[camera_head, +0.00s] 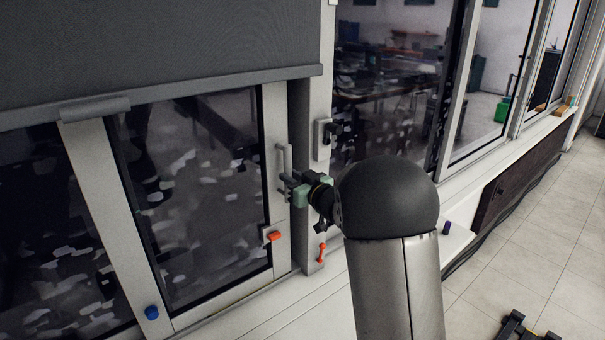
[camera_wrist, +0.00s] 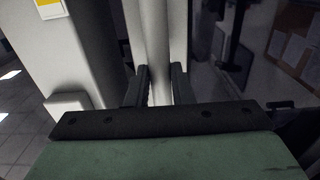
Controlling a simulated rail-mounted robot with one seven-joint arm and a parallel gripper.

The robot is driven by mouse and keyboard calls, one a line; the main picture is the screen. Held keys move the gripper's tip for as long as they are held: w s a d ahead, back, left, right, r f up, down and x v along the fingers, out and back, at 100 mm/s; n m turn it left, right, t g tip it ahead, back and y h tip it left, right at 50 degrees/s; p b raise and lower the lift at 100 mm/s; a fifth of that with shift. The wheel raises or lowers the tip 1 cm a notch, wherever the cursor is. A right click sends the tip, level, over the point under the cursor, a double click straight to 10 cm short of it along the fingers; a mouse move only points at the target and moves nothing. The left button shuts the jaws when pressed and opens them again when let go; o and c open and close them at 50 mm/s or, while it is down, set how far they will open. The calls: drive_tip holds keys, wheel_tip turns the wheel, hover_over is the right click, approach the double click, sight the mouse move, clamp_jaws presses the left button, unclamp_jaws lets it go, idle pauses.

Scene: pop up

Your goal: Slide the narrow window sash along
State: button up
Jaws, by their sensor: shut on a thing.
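The narrow window sash (camera_head: 277,150) has a light grey frame around dark, reflective glass and stands at the left in the head view. A vertical bar handle (camera_head: 284,160) is on its right stile. My gripper (camera_head: 287,187) is at the lower part of this handle. In the wrist view my gripper (camera_wrist: 160,88) has its two dark fingers on either side of a pale vertical bar (camera_wrist: 153,50), shut on it. The exact contact at the fingertips is partly hidden by the gripper body.
A grey blind (camera_head: 160,40) hangs over the upper left. An orange-red block (camera_head: 274,236) and a blue knob (camera_head: 151,312) are low on the frames. A red-orange handle (camera_head: 321,253) is on the post at right. A white sill (camera_head: 455,238) runs rightward beside open tiled floor.

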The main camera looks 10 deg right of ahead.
drive_tip(key=shift+w+d+r+p, duration=0.15)
drive_tip(key=shift+w+d, duration=0.25)
drive_tip(key=shift+d, duration=0.45)
drive_tip(key=shift+w+d+r+p, duration=0.15)
drive_tip(key=shift+w+d, duration=0.2)
drive_tip(key=shift+d, duration=0.45)
drive_tip(key=o, duration=1)
drive_tip(key=shift+s+f, duration=0.1)
drive_tip(key=shift+a+f, duration=0.1)
